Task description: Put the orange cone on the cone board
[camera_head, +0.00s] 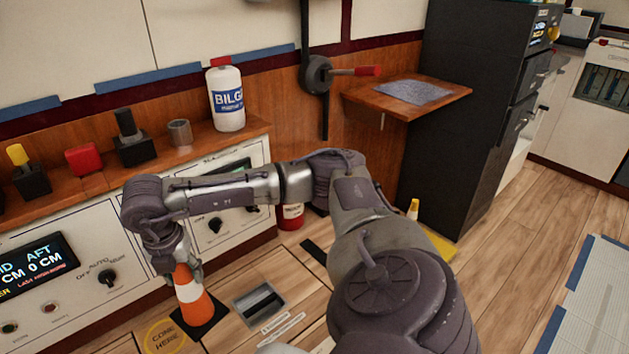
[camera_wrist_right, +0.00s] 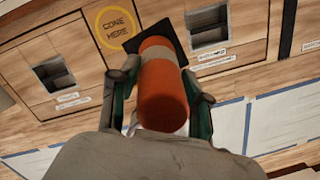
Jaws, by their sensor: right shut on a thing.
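The orange cone (camera_head: 193,294) has a white band and a black square base. My right gripper (camera_head: 185,266) is shut on its upper part. In the right wrist view, the gripper's fingers (camera_wrist_right: 163,92) lie on both sides of the cone (camera_wrist_right: 163,70). The cone looks nearly upright, its base close to the floor; I cannot tell whether it touches. A yellow circle marked "CONE HERE" (camera_head: 165,336) lies just left of the base, and also shows in the right wrist view (camera_wrist_right: 115,27). I cannot tell if this is the cone board. My left gripper is out of view.
A console (camera_head: 85,275) with knobs and displays stands close to the cone on the left. A floor panel with a dark recess (camera_head: 260,302) lies right of the cone. A red canister (camera_head: 290,216) stands behind my arm. Open wooden floor (camera_head: 520,240) lies at right.

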